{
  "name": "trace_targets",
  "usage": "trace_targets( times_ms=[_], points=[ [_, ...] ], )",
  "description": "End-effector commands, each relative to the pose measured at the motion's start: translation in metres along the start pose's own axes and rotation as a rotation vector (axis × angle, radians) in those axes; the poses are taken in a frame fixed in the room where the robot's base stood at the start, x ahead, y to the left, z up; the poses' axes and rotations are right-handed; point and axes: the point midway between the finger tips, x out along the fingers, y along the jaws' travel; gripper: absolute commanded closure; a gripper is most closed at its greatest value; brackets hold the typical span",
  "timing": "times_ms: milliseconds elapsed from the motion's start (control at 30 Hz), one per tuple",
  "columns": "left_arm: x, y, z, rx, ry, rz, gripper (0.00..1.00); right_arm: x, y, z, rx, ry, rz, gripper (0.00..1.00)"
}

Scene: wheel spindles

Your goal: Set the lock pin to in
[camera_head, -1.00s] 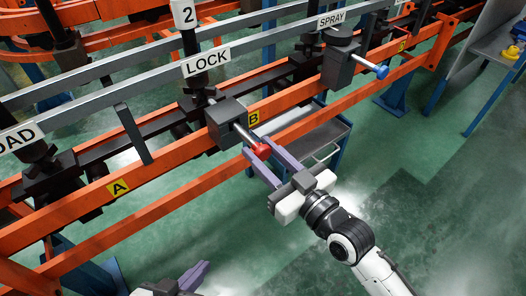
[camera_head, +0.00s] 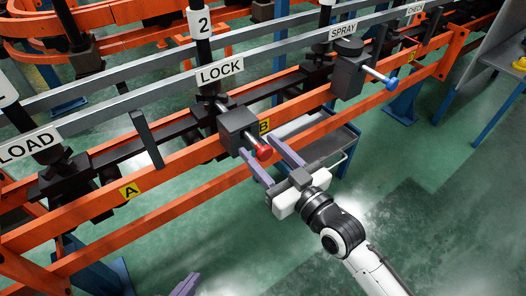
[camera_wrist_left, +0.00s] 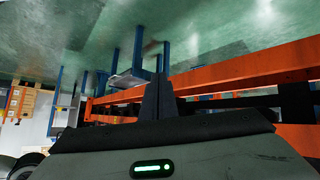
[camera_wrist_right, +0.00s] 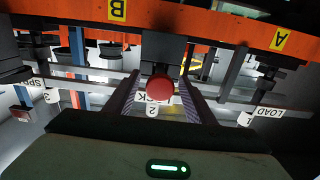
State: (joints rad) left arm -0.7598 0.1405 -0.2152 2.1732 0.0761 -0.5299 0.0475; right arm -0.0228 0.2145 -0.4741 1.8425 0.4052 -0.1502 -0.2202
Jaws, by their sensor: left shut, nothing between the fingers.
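The lock pin has a red knob (camera_head: 264,152) on a short metal shaft. It comes out of a dark block (camera_head: 238,130) under the LOCK sign (camera_head: 220,72), and only a short length of shaft shows. My right gripper (camera_head: 256,144) is open, with one finger on each side of the knob. In the right wrist view the red knob (camera_wrist_right: 160,88) lies between the spread fingers, with gaps at both sides. My left gripper (camera_head: 185,285) is at the bottom edge, mostly cut off. In the left wrist view its fingers (camera_wrist_left: 158,98) are together and empty.
Orange rails (camera_head: 190,182) run across behind the grippers. A second block (camera_head: 348,75) with a blue knob (camera_head: 391,84) on a longer shaft is under the SPRAY sign (camera_head: 342,31). Green floor in front is clear.

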Motion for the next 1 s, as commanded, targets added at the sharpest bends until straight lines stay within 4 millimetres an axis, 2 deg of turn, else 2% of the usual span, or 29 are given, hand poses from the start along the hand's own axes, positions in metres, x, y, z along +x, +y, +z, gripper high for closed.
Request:
trace_targets(
  times_ms=[333,800,1000],
  points=[
    [-0.001,0.001,-0.001,0.000,-0.001,0.000,1.00,-0.007,0.000,0.002,-0.001,-0.005,0.000,0.51],
    [-0.004,0.000,-0.010,0.019,-0.007,-0.005,1.00,-0.090,0.000,0.001,-0.001,-0.005,-0.001,0.51],
    [-0.004,-0.001,-0.006,0.022,-0.018,-0.007,1.00,-0.103,0.000,0.000,0.000,-0.001,-0.001,0.51]
  ],
)
